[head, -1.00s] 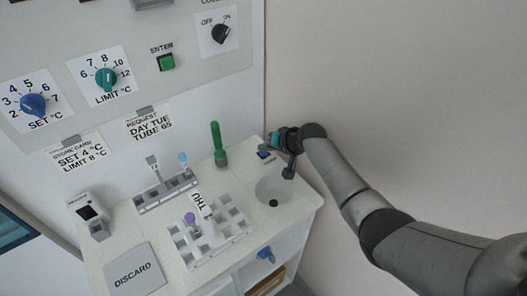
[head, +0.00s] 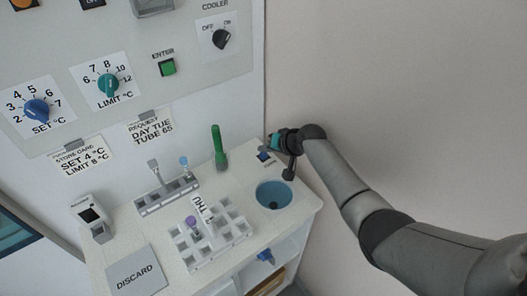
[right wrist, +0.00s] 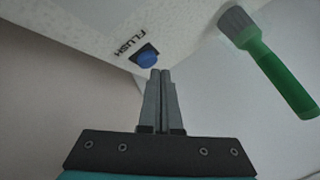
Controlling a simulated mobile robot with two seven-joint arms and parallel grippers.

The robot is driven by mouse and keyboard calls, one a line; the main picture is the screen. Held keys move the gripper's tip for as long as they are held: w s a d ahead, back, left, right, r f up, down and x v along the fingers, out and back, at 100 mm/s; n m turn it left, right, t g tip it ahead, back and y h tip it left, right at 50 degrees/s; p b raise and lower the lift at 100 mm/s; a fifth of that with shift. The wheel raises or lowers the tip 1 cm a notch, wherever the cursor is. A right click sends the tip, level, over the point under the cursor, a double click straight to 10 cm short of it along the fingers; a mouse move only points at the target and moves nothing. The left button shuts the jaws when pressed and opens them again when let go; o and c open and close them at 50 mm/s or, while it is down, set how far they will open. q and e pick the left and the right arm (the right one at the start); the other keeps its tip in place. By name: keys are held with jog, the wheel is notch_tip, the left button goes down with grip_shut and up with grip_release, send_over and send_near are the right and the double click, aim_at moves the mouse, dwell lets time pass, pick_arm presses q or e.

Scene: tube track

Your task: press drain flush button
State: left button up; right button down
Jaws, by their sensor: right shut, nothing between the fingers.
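The blue flush button (right wrist: 148,59) sits on a dark base on the white counter, beside the word FLUSH, in the right wrist view. In the head view the button (head: 264,157) shows near the back right corner of the counter. My right gripper (right wrist: 160,72) is shut and empty, its fingertips at the button's near edge in the picture; I cannot tell whether they touch it. In the head view the right gripper (head: 270,148) is partly hidden by its own wrist. The round drain basin (head: 273,194) is blue inside. My left gripper is not in view.
A green-handled brush (right wrist: 272,72) stands close to the right gripper and shows left of it in the head view. The wall panel rises behind.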

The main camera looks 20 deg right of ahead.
aim_at(265, 160)
jog(key=shift+r, duration=0.25)
notch_tip(265, 160, up, 5)
jog(key=p, duration=0.5)
dwell(0.3)
jog(key=shift+f, duration=0.1)
dwell(0.4)
